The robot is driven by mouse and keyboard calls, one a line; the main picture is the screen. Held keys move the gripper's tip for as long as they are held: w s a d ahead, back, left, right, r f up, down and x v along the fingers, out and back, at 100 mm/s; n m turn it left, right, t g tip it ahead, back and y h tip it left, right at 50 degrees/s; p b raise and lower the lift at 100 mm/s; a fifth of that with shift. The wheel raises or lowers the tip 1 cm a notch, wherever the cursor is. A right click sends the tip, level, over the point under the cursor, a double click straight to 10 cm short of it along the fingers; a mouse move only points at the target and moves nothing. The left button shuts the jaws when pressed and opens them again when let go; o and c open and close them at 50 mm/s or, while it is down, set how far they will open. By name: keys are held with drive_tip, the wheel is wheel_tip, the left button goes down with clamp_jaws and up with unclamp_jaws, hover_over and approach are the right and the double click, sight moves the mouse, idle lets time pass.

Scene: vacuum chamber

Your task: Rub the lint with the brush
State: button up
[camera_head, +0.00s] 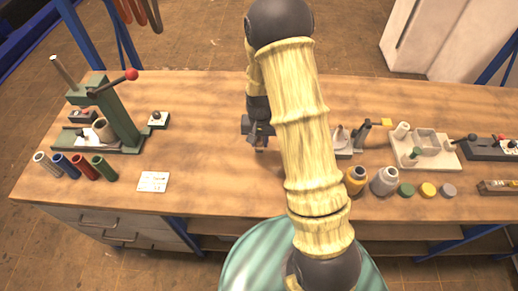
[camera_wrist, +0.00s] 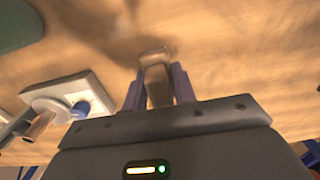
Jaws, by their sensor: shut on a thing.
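My gripper (camera_head: 260,132) is over the middle of the wooden workbench, partly behind my arm in the head view. In the wrist view my gripper (camera_wrist: 157,88) has its two purplish fingers shut on a pale brown, blocky piece, which I take to be the brush (camera_wrist: 155,70). Its tip points away from the wrist, close to the bench top. I cannot tell whether it touches the wood. I cannot make out any lint in either view; it may be too small or hidden by my arm or the gripper.
A green lever press (camera_head: 116,112) stands at the left, with several coloured cylinders (camera_head: 73,167) and a white card (camera_head: 153,181) in front. Bottles (camera_head: 384,181), round caps (camera_head: 428,190) and a cream fixture (camera_head: 425,150) occupy the right. Bench left of my gripper is clear.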

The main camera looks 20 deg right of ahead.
drive_tip(key=shift+d, duration=0.1)
idle(0.3)
drive_tip(key=w+f+n, duration=0.3)
drive_tip(key=w+f, duration=0.1)
drive_tip(key=shift+w+f+n, duration=0.1)
drive_tip(key=shift+n, duration=0.2)
